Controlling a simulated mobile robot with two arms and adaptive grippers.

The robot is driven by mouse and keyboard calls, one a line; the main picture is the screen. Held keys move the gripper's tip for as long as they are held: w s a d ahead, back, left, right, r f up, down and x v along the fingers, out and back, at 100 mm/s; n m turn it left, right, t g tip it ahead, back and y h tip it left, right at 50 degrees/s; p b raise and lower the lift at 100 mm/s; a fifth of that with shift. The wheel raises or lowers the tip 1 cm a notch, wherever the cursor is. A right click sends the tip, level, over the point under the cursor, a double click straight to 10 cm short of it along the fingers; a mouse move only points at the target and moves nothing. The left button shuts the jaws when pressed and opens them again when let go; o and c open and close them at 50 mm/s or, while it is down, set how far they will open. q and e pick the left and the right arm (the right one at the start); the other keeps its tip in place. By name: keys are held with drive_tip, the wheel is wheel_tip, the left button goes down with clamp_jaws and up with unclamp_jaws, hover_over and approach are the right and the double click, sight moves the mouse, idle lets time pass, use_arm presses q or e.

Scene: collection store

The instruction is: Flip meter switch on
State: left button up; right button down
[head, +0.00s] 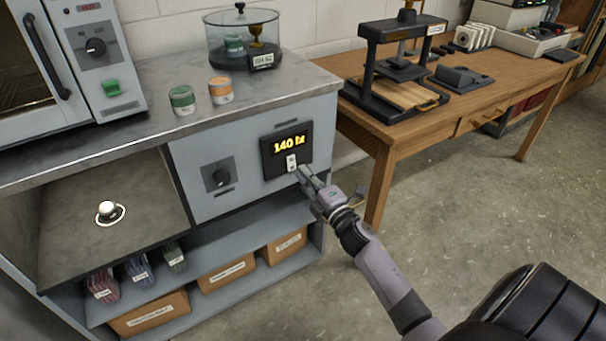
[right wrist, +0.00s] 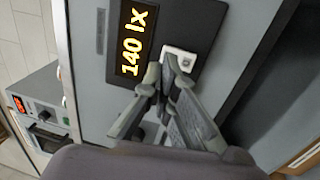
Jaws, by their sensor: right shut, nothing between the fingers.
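The light meter (head: 287,150) is a black panel on the front of the grey cabinet, with a lit yellow display reading "140 lx". Its small white switch (head: 291,163) sits just below the display. The meter also shows in the right wrist view (right wrist: 150,22), with the white switch (right wrist: 180,58) beside the display. My right gripper (head: 303,172) is shut and empty, its fingertips at the switch's lower right edge. In the right wrist view the fingertips (right wrist: 165,72) overlap the switch's edge; I cannot tell whether they touch it. My left gripper is not in view.
Two small tins (head: 182,100) and a glass-sided chamber (head: 243,45) stand on the countertop. A wooden table (head: 420,125) with a press is to the right. Floor in front is clear.

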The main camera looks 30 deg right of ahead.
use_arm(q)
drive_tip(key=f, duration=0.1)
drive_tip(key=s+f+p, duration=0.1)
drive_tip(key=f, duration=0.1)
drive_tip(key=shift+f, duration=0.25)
use_arm(e)
drive_tip(key=s+r, duration=0.1)
drive_tip(key=s, duration=0.8)
drive_tip(key=shift+s, duration=0.2)
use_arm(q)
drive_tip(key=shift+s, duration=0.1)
use_arm(e)
drive_tip(key=shift+a, duration=0.1)
